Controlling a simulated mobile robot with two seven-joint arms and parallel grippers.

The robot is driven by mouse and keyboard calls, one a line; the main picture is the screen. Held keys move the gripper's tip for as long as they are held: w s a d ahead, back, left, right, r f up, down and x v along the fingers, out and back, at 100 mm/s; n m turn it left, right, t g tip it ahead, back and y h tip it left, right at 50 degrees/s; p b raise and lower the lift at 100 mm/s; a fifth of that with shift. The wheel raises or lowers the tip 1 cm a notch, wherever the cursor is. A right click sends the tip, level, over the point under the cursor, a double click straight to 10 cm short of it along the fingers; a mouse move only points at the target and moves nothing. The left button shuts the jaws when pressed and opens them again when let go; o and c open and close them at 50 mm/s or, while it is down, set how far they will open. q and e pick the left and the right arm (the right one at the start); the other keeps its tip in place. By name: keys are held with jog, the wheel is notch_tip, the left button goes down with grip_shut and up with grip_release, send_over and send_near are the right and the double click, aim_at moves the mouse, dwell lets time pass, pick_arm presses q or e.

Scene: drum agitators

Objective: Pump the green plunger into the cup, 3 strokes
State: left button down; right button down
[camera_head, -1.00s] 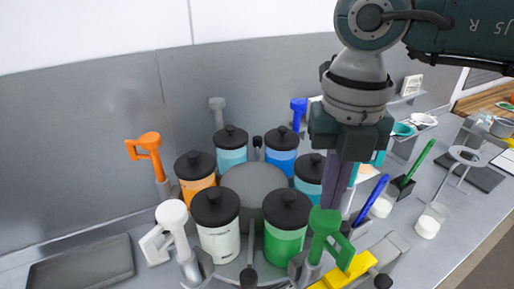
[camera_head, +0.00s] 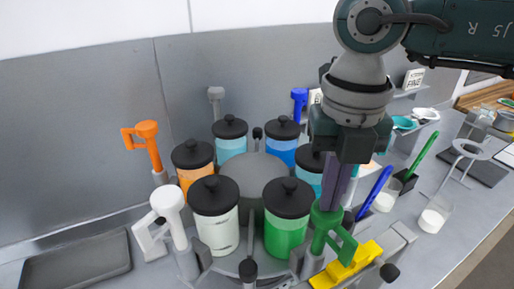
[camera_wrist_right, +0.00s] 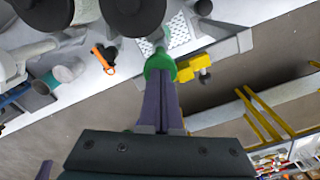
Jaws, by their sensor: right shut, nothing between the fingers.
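The green plunger (camera_head: 325,219), with its side handle, stands at the front right of the drum ring beside the green canister (camera_head: 286,238). My right gripper (camera_head: 329,206) is shut and empty, pointing down with its fingertips at the plunger's top, apparently touching it. In the right wrist view, the green plunger top (camera_wrist_right: 160,62) sits right at the fingertips of my right gripper (camera_wrist_right: 158,78). A clear cup with white contents (camera_head: 432,217) stands on the counter to the right; I cannot tell whether it is the task's cup. My left gripper is out of view.
Canisters ring a grey hub (camera_head: 252,172). The white plunger (camera_head: 169,205) and orange plunger (camera_head: 147,140) stand at left. A grey tray (camera_head: 78,262) lies at the front left.

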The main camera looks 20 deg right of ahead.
jog(key=shift+f+b, duration=0.5)
jog(key=shift+f, duration=0.2)
jog(key=shift+r, duration=0.1)
jog(key=shift+r+p, duration=1.8)
jog(key=shift+r, duration=0.45)
jog(key=shift+r, duration=0.1)
notch_tip(320, 180, up, 6)
jog(key=p, duration=0.4)
